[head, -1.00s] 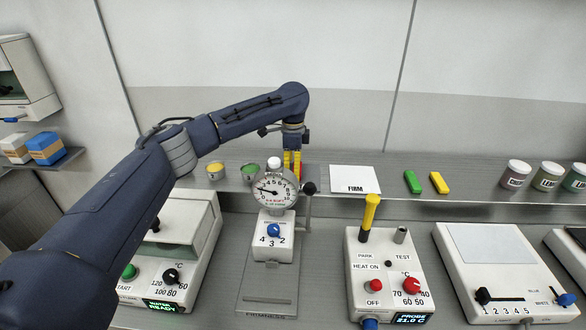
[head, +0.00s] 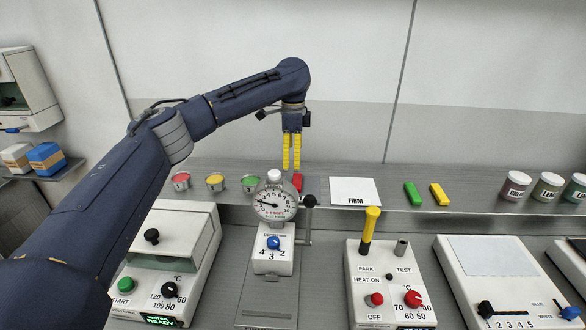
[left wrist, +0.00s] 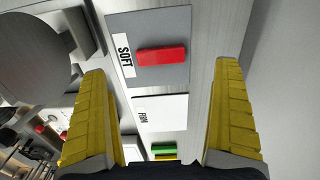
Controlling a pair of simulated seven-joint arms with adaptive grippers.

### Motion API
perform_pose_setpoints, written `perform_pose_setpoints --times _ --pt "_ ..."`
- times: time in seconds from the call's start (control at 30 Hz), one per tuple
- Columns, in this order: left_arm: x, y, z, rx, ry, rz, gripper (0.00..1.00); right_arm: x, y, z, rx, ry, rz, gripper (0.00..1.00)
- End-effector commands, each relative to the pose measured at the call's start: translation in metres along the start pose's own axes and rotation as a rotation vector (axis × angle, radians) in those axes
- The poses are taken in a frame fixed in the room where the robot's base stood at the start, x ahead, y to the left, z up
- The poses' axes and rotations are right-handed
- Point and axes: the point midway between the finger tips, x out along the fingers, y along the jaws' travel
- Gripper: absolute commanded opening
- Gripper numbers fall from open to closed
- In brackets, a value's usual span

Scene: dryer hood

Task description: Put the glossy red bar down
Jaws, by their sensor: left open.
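The glossy red bar (left wrist: 161,55) lies flat on a grey mat (left wrist: 117,23) with a white SOFT label in the left wrist view. In the head view the red bar (head: 297,181) shows partly behind the gauge (head: 274,200). My left gripper (head: 291,168) is above the shelf over the bar, its yellow fingers apart and empty. In the left wrist view its fingers (left wrist: 160,110) stand wide on both sides, clear of the bar. My right gripper is not in view.
A white FIRM card (head: 353,191) lies right of the bar, then a green bar (head: 413,194) and a yellow bar (head: 439,194). Small coloured pots (head: 215,182) stand to the left. The firmness gauge stands in front of the shelf.

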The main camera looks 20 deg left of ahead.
Motion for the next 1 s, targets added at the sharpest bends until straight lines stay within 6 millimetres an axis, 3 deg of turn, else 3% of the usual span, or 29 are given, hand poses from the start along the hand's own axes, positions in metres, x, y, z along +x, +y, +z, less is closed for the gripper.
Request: perform_pose_setpoints --times 0.3,0.87,1.0 --pt "-0.027 0.0 0.0 0.001 -0.001 0.0 0.98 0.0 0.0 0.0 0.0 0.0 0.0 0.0" --pt "-0.03 0.0 0.0 0.001 0.004 0.0 0.98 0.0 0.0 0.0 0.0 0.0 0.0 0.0" --pt "-0.039 -0.002 -0.004 0.007 0.063 -0.013 0.98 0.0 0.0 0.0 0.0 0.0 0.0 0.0"
